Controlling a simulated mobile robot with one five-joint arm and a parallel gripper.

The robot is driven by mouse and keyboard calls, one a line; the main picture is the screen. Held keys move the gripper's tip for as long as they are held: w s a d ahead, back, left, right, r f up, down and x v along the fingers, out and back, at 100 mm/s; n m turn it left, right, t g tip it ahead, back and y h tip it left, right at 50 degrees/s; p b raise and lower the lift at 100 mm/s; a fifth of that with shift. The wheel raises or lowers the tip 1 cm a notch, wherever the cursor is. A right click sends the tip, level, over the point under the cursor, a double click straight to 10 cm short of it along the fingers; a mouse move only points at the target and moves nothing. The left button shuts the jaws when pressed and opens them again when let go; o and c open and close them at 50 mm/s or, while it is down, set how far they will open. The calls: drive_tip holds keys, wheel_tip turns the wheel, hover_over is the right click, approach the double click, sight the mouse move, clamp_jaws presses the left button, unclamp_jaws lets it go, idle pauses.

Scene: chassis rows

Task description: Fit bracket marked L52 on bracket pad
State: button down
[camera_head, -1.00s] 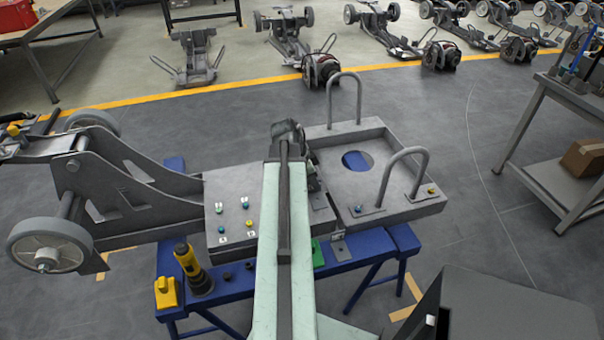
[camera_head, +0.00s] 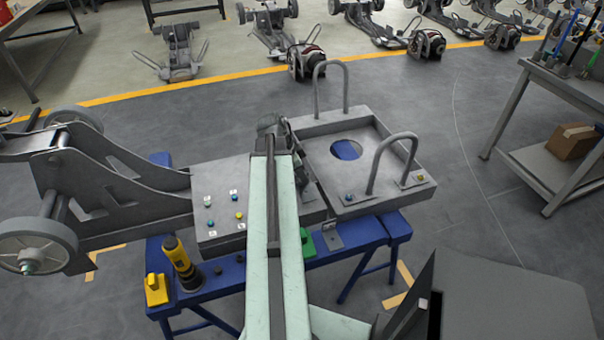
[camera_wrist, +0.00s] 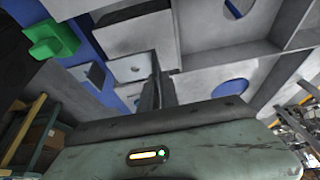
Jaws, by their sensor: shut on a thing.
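My gripper (camera_head: 270,128) is over the middle of the grey chassis (camera_head: 218,178), largely hidden behind my own arm in the head view. In the wrist view my gripper (camera_wrist: 156,84) is shut on a grey metal piece with a round hole, seemingly a bracket (camera_wrist: 130,68). No L52 mark is legible on it. Another small grey bracket (camera_head: 333,236) lies on the blue stand beside a green block (camera_head: 307,243); it also shows in the wrist view (camera_wrist: 88,75). I cannot tell which surface is the bracket pad, or whether the held piece touches the chassis.
A grey tray (camera_head: 400,199) with two upright hoops and a round hole adjoins the chassis on the right. A yellow-black tool (camera_head: 180,262) and yellow block (camera_head: 156,289) stand on the blue stand (camera_head: 227,276). A shelf table (camera_head: 560,85) is at right.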

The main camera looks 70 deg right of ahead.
sight(302, 184)
drive_tip(key=shift+f+b, duration=0.95)
idle(1.0)
drive_tip(key=shift+f+b, duration=1.05)
drive_tip(key=c, duration=1.5)
unclamp_jaws()
drive_tip(key=shift+r, duration=0.1)
drive_tip(key=shift+r+p, duration=0.5)
drive_tip(key=shift+p, duration=0.1)
drive_tip(key=p+v, duration=0.6)
drive_tip(key=shift+w+a+r, duration=0.2)
drive_tip(key=shift+w+r, duration=0.05)
drive_tip(key=shift+r, duration=0.05)
